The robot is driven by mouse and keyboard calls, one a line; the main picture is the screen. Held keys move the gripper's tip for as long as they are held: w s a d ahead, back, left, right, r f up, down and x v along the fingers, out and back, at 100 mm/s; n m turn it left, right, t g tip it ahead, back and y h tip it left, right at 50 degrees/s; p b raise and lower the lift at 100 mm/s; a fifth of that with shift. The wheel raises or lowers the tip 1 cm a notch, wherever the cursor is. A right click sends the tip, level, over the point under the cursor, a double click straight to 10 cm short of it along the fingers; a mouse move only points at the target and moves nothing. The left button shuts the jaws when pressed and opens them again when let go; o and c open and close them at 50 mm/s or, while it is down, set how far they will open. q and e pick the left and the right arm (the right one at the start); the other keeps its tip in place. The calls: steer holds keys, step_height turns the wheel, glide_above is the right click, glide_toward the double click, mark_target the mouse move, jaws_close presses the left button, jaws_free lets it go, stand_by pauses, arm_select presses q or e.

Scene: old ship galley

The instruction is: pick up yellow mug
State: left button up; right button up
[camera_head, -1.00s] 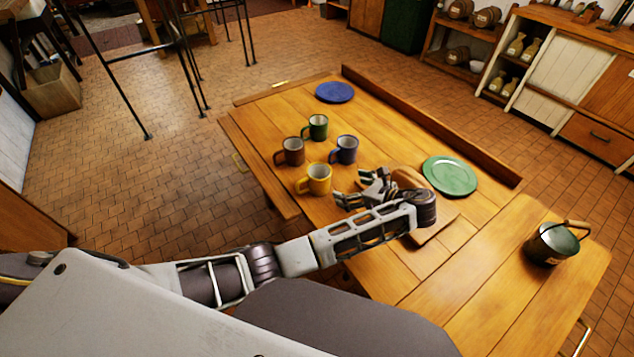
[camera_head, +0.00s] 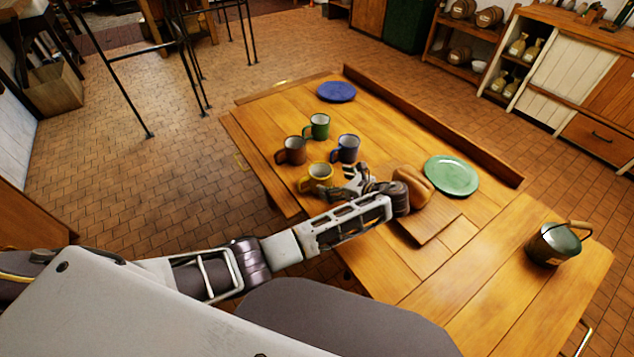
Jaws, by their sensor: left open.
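The yellow mug (camera_head: 318,175) stands upright on the wooden table (camera_head: 300,104), nearest to me of a group of mugs. Its handle points left. My left gripper (camera_head: 338,186) is open just to the right of the yellow mug, with its fingers pointing left toward it. The fingers overlap the mug's lower right side in this view, and I cannot tell whether they touch it. My right gripper is not in view.
A brown mug (camera_head: 291,150), a green mug (camera_head: 318,126) and a blue mug (camera_head: 346,148) stand close behind. Bread (camera_head: 412,186) lies on a cutting board (camera_head: 432,224) beside my wrist. A green plate (camera_head: 452,175), a blue plate (camera_head: 336,91) and a pot (camera_head: 553,245) are further off.

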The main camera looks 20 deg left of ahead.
mark_target(321, 172)
arm_select(q)
steer(key=shift+w+a+f, duration=0.2)
steer(key=shift+a, duration=0.2)
steer(key=shift+a+f, duration=0.1)
steer(key=shift+s+x, duration=0.2)
steer(key=shift+x, duration=2.3)
steer(key=shift+f, duration=0.15)
steer(key=c, duration=1.2)
